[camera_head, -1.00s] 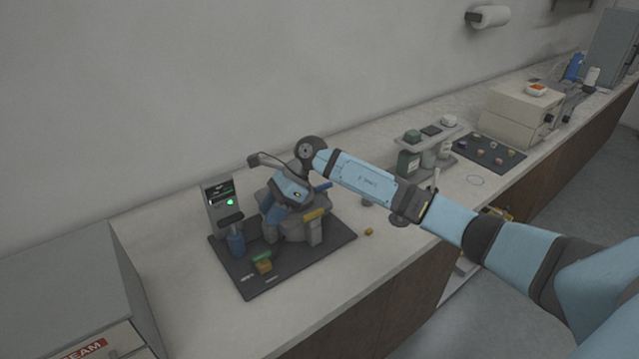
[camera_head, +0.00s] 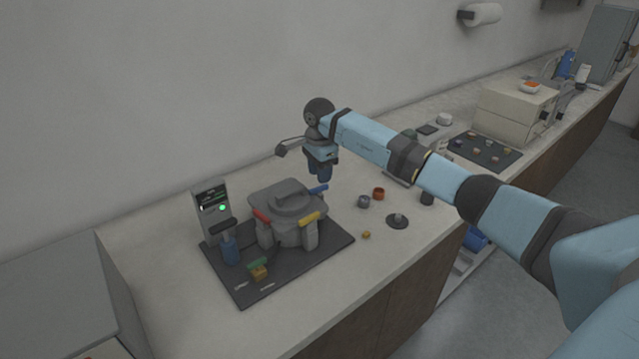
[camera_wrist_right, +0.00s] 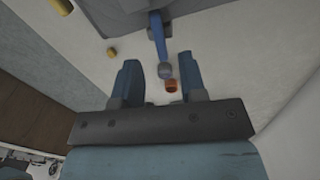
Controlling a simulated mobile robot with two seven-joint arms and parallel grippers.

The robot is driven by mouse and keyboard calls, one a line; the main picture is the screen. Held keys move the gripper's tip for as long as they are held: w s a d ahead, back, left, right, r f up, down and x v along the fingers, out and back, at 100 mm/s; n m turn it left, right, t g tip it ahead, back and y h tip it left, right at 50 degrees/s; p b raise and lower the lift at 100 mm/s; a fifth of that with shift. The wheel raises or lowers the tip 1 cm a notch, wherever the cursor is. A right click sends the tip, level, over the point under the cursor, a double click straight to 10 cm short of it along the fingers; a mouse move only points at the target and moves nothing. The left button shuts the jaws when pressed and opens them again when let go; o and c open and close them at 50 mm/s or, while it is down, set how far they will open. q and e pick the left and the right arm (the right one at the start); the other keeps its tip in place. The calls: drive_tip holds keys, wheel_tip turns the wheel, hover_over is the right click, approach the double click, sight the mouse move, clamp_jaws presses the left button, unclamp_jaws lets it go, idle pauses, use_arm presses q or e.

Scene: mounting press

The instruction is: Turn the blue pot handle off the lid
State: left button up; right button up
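The grey press pot (camera_head: 290,226) stands on a dark mat with its lid on. Its blue handle (camera_head: 318,190) sticks out at the back right of the lid. My right gripper (camera_head: 323,176) is pointed down just behind and above this handle. In the right wrist view, the two blue fingers of my right gripper (camera_wrist_right: 158,62) are spread apart. The blue handle (camera_wrist_right: 158,36) points in between the fingertips, with gaps on both sides, and does not appear gripped. My left gripper is in neither view.
A red handle (camera_head: 262,217) and a yellow handle (camera_head: 310,218) are also on the pot. A control panel (camera_head: 211,206) stands to its left. A grey cup (camera_head: 363,201), an orange cup (camera_head: 378,193) and a dark disc (camera_head: 398,221) lie on the bench to the right.

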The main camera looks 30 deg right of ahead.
sight(319, 187)
drive_tip(key=shift+f, duration=2.2)
drive_tip(key=shift+c, duration=0.2)
clamp_jaws()
